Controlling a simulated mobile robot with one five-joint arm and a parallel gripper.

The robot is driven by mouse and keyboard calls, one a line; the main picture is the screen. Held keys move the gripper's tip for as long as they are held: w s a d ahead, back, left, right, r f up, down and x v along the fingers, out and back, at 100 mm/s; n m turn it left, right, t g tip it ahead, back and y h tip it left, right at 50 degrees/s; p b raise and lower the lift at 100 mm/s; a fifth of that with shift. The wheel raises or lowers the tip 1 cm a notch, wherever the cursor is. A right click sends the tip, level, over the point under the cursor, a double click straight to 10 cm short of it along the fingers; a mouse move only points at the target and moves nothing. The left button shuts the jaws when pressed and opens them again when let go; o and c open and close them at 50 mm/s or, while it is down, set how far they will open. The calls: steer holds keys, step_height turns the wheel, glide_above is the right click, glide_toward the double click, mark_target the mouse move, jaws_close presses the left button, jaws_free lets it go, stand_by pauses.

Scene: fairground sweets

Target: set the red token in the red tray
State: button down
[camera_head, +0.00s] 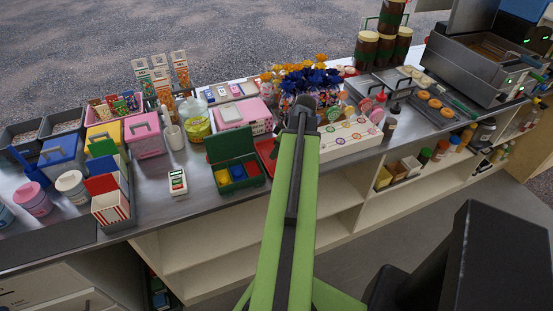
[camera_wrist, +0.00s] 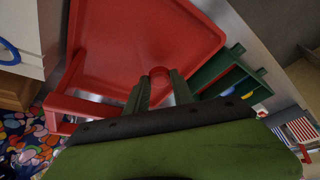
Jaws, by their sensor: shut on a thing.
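The red tray (camera_wrist: 140,40) fills the upper middle of the wrist view. In the head view only a strip of the red tray (camera_head: 264,146) shows beside my arm, which hides the rest. My gripper (camera_wrist: 160,82) is shut on the red token (camera_wrist: 159,72), a small round red piece between its green fingertips. The token appears over the tray's near part; I cannot tell whether it touches the tray. In the head view the fingertips and the token are hidden behind my arm.
A green open box (camera_head: 232,158) with yellow, blue and red sections stands just left of the tray. A white patterned box (camera_head: 350,138) is to the right, and blue and orange flowers (camera_head: 308,78) stand behind. The counter is clear near the card reader (camera_head: 177,183).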

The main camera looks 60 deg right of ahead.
step_height(320, 180, down, 2)
steer(key=shift+b, duration=0.3)
steer(key=shift+r, duration=0.25)
steer(key=shift+f, duration=0.2)
steer(key=c, duration=1.4)
jaws_free()
steer(key=shift+o, duration=0.2)
steer(key=shift+r, duration=0.1)
steer(key=p+v, duration=1.1)
steer(key=v, duration=0.1)
steer(key=shift+p, duration=0.3)
steer(key=shift+s, duration=0.1)
